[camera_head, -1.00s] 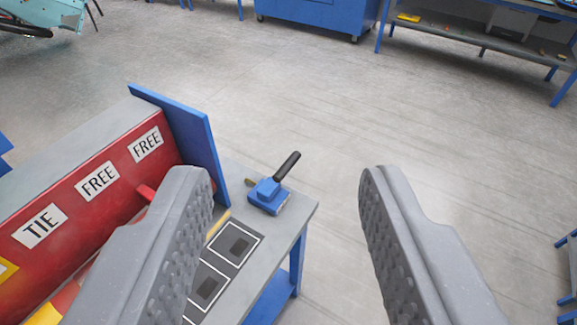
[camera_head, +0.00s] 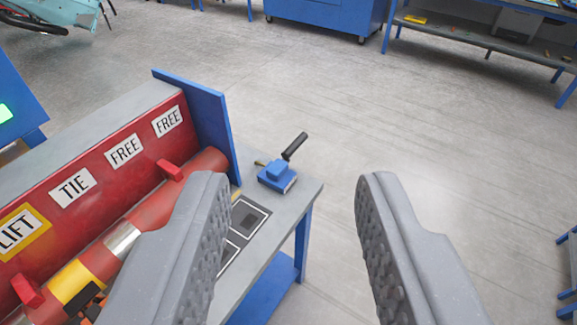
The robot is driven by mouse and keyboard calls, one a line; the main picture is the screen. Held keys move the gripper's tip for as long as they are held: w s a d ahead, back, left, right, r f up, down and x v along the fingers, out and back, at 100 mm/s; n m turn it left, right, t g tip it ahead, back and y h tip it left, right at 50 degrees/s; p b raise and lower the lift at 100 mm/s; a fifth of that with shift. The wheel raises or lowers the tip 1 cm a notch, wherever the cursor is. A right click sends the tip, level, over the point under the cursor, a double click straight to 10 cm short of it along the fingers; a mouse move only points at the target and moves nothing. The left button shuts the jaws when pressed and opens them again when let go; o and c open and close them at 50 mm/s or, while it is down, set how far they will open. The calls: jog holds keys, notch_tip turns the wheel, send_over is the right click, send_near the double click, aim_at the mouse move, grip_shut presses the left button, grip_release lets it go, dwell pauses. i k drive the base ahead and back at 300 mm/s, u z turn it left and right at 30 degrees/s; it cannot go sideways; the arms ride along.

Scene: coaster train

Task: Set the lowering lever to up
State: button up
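A small blue block (camera_head: 277,177) with a black handle (camera_head: 295,146) sits on the grey bench top (camera_head: 307,187), near its right end. The handle tilts up to the right. I cannot tell whether this is the lowering lever; no up mark is legible on it. My gripper (camera_head: 290,184) is open and empty, its two grey fingers wide apart in the foreground. In the picture the block lies between the fingertips, beyond them. The left finger covers part of the bench and of a red cylinder (camera_head: 206,162).
A red panel (camera_head: 95,165) carries labels LIFT, TIE, FREE and FREE. Red tabs (camera_head: 170,170) stick out below it. A blue upright plate (camera_head: 208,130) stands between panel and block. Framed dark squares (camera_head: 249,217) lie on the bench. Open floor (camera_head: 420,130) stretches to the right.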

aim_at(287, 154)
jog(key=z, duration=0.35)
jog(key=i, duration=0.85)
jog(key=z, duration=0.1)
